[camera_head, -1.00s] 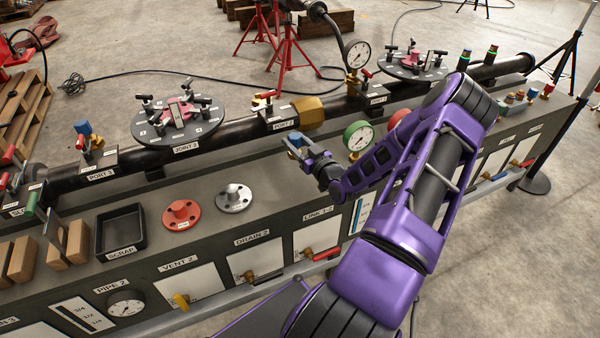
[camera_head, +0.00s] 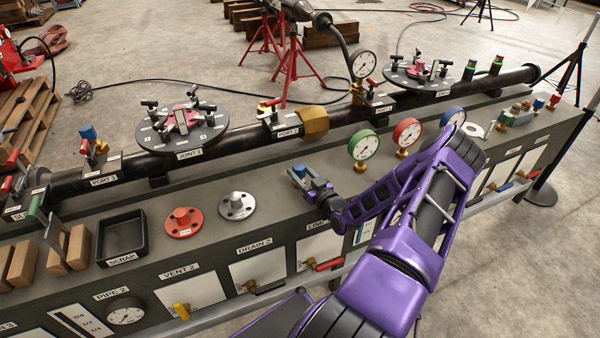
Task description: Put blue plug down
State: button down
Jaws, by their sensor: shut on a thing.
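My gripper (camera_head: 304,178) is low over the grey bench top (camera_head: 265,178), right of the silver flanged spool. It is shut on a small blue plug (camera_head: 299,170), of which only a little shows between the fingers. I cannot tell whether the plug touches the bench. Another blue plug (camera_head: 88,132) stands on the port 3 fitting at the left.
The silver flanged spool (camera_head: 237,206) and red flanged spool (camera_head: 183,222) stand left of my gripper, beside the black scrap tray (camera_head: 147,245). A green-rimmed gauge (camera_head: 363,146) stands close on the right. The black pipe (camera_head: 235,135) runs behind. Bench around the gripper is clear.

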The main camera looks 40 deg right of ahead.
jog(key=shift+c, duration=1.5)
grip_release()
jog(key=shift+r+p, duration=0.25)
jog(key=shift+p, duration=0.15)
jog(key=s+a, duration=0.1)
jog(key=s, duration=1.1)
jog(key=shift+f, duration=0.15)
